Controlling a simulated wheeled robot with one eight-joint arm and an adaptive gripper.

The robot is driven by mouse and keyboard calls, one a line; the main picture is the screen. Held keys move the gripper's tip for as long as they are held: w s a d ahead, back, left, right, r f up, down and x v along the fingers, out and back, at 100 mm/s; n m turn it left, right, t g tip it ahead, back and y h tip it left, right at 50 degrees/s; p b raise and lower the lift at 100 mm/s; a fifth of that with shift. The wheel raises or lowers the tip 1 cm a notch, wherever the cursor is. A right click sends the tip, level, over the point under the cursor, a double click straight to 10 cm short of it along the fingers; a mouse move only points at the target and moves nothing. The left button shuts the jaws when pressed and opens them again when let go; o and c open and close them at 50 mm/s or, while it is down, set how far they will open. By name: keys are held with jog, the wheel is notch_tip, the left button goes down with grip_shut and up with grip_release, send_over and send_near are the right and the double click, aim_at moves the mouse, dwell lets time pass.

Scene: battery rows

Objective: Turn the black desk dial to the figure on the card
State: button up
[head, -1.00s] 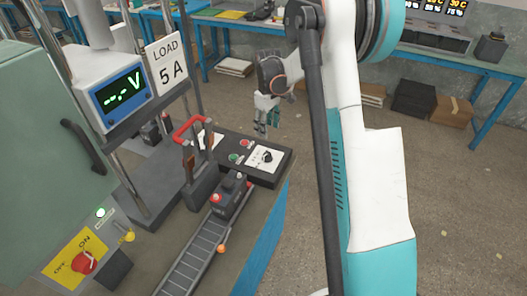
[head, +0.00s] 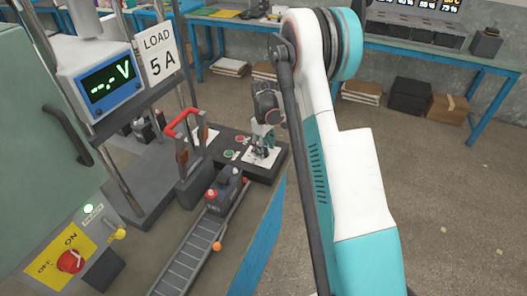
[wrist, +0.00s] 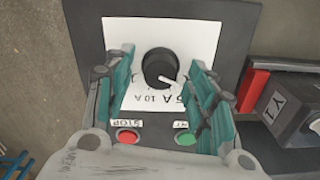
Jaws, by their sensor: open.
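The black desk dial (wrist: 158,68) sits on a white scale plate (wrist: 185,35) in the wrist view. Its white pointer points to the lower right, towards the printed "5 A" side; the exact mark is hard to read. "10 A" is printed below the dial. My gripper (wrist: 158,60) is open, with a green-padded finger on each side of the dial, apart from it. In the head view my gripper (head: 262,143) is over the control box (head: 264,174) and hides the dial. The card (head: 159,52) reads "LOAD 5 A".
Red (wrist: 128,137) and green (wrist: 186,138) buttons lie just below the dial, close to my fingers. A red-handled lever switch (head: 183,122) stands left of the box. The voltmeter (head: 108,83) shows "--.- V". Open floor lies to the right.

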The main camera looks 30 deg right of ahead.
jog(key=shift+f, duration=0.4)
jog(key=shift+c, duration=0.2)
jog(key=c, duration=1)
jog(key=shift+m, duration=0.3)
jog(key=m, duration=0.4)
jog(key=shift+m, duration=2.1)
jog(key=shift+b, duration=0.3)
